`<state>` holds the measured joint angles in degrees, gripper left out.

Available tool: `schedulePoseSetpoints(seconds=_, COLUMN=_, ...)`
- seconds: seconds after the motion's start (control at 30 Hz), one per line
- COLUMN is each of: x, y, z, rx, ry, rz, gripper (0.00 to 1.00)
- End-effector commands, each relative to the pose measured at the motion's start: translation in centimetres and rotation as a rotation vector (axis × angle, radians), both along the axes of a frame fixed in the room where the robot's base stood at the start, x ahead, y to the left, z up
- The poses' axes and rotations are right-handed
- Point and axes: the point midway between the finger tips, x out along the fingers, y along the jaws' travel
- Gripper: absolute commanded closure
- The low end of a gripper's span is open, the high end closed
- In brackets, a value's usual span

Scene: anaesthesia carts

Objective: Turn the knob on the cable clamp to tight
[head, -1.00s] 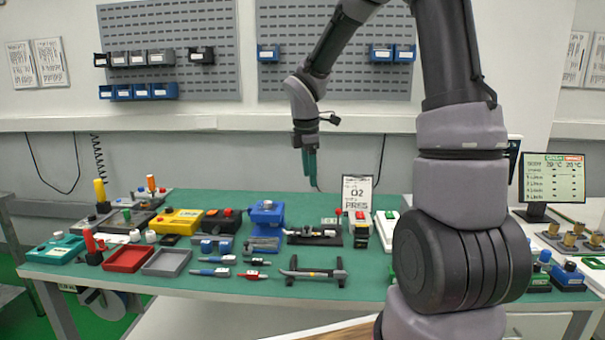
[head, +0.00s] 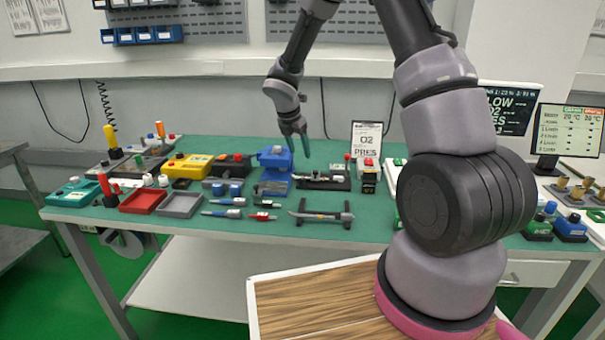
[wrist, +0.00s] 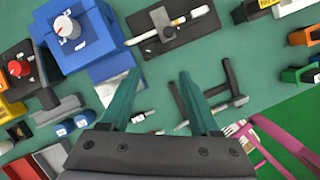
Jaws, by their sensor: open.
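My gripper (head: 296,150) is open and empty above the middle of the green table. In the wrist view its two teal fingers (wrist: 159,76) stand apart and pointing down. A black-based fixture (head: 322,181) holding a pale rod lies just beyond and right of the fingers; it also shows in the wrist view (wrist: 172,45), with a small round part on it. A blue block (head: 274,168) stands left of it, and the wrist view shows its white knob with a red mark (wrist: 67,27). I cannot tell for sure which one is the cable clamp. No contact shows.
A black stand (head: 320,215) lies in front of the fixture. A red-topped box (head: 368,172) and a sign (head: 366,139) stand to its right. Red (head: 143,201) and grey (head: 180,204) trays and a yellow box (head: 187,166) are at left. Several pens lie between.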

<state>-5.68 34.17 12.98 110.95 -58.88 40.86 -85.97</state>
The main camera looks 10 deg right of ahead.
Motion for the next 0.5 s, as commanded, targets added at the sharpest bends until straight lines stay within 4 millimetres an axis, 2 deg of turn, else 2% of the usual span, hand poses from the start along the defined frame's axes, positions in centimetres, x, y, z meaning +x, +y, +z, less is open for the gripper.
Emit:
schedulePoseSetpoints(seconds=0.03, x=0.5, y=0.6, z=-1.3, rx=-0.021, ry=0.008, rz=0.053, gripper=0.38)
schedulePoseSetpoints(seconds=0.17, x=1.2, y=1.1, z=-3.0, rx=-0.053, ry=0.013, rz=0.131, gripper=0.38)
schedulePoseSetpoints(seconds=0.37, x=1.9, y=0.5, z=-5.1, rx=-0.057, ry=0.015, rz=0.138, gripper=0.38)
schedulePoseSetpoints(seconds=0.5, x=2.6, y=-0.3, z=-7.7, rx=-0.057, ry=0.016, rz=0.137, gripper=0.38)
